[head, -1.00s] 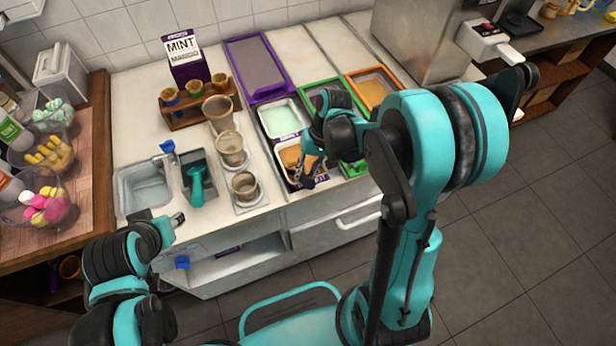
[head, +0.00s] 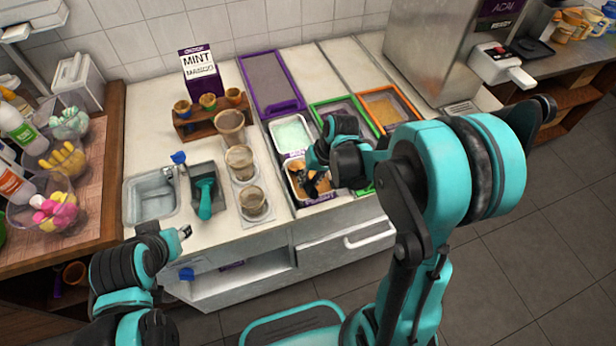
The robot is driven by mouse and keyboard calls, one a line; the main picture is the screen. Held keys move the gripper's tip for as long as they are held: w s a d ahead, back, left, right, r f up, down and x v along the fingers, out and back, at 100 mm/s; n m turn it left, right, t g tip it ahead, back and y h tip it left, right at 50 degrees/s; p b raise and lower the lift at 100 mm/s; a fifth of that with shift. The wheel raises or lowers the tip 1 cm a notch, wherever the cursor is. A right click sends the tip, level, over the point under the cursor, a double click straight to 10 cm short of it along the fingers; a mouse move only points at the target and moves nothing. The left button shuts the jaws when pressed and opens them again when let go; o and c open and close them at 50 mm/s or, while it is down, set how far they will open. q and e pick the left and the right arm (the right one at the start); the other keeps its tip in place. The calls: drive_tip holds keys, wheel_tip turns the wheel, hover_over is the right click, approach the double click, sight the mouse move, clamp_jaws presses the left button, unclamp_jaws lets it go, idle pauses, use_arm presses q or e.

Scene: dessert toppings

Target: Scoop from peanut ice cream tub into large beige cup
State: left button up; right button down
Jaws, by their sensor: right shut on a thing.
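The peanut tub (head: 297,196) is the white-rimmed, front-left tub in the counter, holding light brown ice cream. My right gripper (head: 318,183) is over its right side, shut on a dark scoop-like tool that the gripper mostly hides. I cannot tell whether the tool touches the ice cream. Three beige cups stand upright in a row left of the tubs. The rearmost (head: 230,126) looks largest, with a middle cup (head: 240,160) and front cup (head: 253,202) before it. My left gripper (head: 184,232) is in front of the counter at lower left; its jaw opening is unclear.
A mint tub (head: 291,134) lies behind the peanut tub, with green-framed (head: 345,108) and orange-framed (head: 388,108) tubs to the right. A teal-handled scoop (head: 205,197) lies in a dark tray beside the sink (head: 152,194). A cone rack (head: 210,122) stands behind.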

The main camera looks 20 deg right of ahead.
drive_tip(key=shift+s+r+p, duration=0.1)
drive_tip(key=shift+r+p, duration=0.25)
drive_tip(key=shift+r, duration=0.3)
drive_tip(key=shift+r+p, duration=0.5)
drive_tip(key=shift+s+r+p, duration=0.3)
drive_tip(key=shift+r+p, duration=0.4)
drive_tip(key=shift+r, duration=0.25)
drive_tip(key=shift+a+p+v, duration=0.2)
drive_tip(key=shift+p+v, duration=0.5)
drive_tip(key=shift+v, duration=0.15)
drive_tip(key=shift+s+r+p, duration=0.25)
drive_tip(key=shift+r+p, duration=0.3)
drive_tip(key=shift+r, duration=0.15)
drive_tip(key=shift+s+r+p, duration=0.2)
drive_tip(key=shift+r+p, duration=0.3)
drive_tip(key=shift+r, duration=0.15)
drive_tip(key=shift+s+r+p, duration=0.25)
drive_tip(key=shift+r+p, duration=0.3)
drive_tip(key=shift+r, duration=0.15)
